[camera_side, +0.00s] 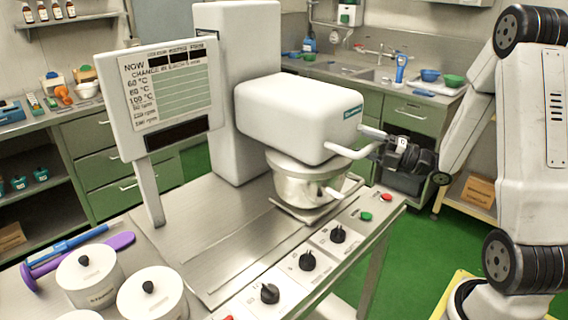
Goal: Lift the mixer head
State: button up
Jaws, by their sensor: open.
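The mixer head (290,115) is a white rounded block on a tall white column, lowered over a steel kettle (300,188). A pale bar handle (345,152) sticks out from the lower front of the head.
A panel (168,95) stands left of the column. Black knobs (307,260), a green button (366,216) and a red button (386,197) line the front edge. White lidded pots (152,297) and a purple spoon (118,241) are at left. Bare steel lies between.

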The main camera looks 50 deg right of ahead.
jog(key=shift+w+a, duration=0.1)
jog(key=shift+w, duration=0.15)
jog(key=shift+c, duration=0.2)
grip_shut()
dwell(1.2)
